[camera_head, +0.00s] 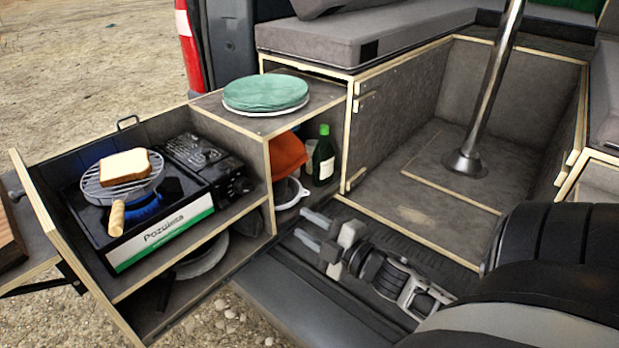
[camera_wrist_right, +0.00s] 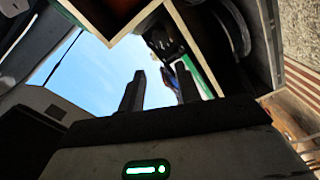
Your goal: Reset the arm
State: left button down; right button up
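My right gripper (camera_head: 299,222) is low over the dark floor by the van's rear edge, in front of the open cabinet (camera_head: 330,92). Its two fingers point left and stand apart with nothing between them. The right wrist view also shows the spread fingers (camera_wrist_right: 157,88) with sky and part of the kitchen unit beyond them. A black and grey arm part of mine fills the lower right of the head view. My left gripper is not in view.
Left of the gripper is a pulled-out kitchen drawer with a gas stove (camera_head: 165,222), a grill rack and bread (camera_head: 125,167). A green-topped round item (camera_head: 266,94) lies on the cabinet. A green bottle (camera_head: 323,158) stands inside. A metal post (camera_head: 485,90) rises behind.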

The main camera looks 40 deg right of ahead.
dwell(0.4)
jog(key=s+a+f+m+g, duration=0.2)
jog(key=s+a+f+m, duration=0.1)
jog(key=a, duration=0.4)
jog(key=s+a+f+m+g+y, duration=0.1)
jog(key=s+a+f+m+g, duration=0.2)
jog(key=a, duration=0.4)
jog(key=s+a+f+m+g+y, duration=0.1)
jog(key=s+a+f+m, duration=0.3)
jog(key=a, duration=0.4)
jog(key=shift+f+m+g, duration=0.35)
jog(key=shift+m+g, duration=0.45)
